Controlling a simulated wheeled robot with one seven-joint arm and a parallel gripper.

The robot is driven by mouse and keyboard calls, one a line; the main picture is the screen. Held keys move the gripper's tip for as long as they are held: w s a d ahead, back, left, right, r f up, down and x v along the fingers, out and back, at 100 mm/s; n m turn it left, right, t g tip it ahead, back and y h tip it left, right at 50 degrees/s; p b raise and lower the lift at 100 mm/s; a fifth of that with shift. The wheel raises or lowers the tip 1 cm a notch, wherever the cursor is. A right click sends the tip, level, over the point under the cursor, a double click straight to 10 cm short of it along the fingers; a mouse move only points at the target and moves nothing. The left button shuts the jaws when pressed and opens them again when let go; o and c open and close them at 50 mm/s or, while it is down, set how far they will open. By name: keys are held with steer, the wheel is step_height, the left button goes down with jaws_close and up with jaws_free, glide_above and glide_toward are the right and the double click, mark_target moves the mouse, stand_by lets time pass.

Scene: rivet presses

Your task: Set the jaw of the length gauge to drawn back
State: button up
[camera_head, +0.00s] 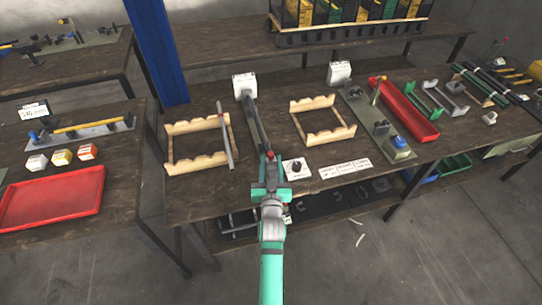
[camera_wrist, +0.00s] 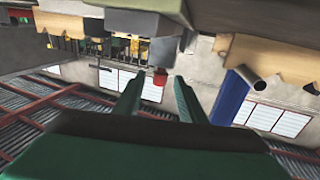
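The length gauge looks to be the long grey rail (camera_head: 257,122) on the middle table, running from a white box at the back towards the front edge. A red knob (camera_head: 270,155) stands near its front end. The knob also shows in the wrist view (camera_wrist: 160,77). My gripper (camera_head: 271,185) is at the front end of the rail. In the wrist view, which is upside down, my green fingers (camera_wrist: 160,80) are apart, with the red knob between their tips in the picture. I cannot tell whether they touch it. My arm hides part of the gauge's front end; the jaw's setting is unclear.
A wooden rack (camera_head: 197,165) with a grey tube lies left of the rail. Another wooden rack (camera_head: 322,138) is to the right. A small white block with a black knob (camera_head: 295,168) sits close to my gripper. A red tray (camera_head: 408,112) lies farther right.

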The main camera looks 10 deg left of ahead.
mark_target(271, 158)
steer(key=shift+w+a, duration=0.2)
steer(key=shift+w, duration=0.65)
steer(key=shift+w+a, duration=0.15)
steer(key=shift+w, duration=0.65)
jaws_close()
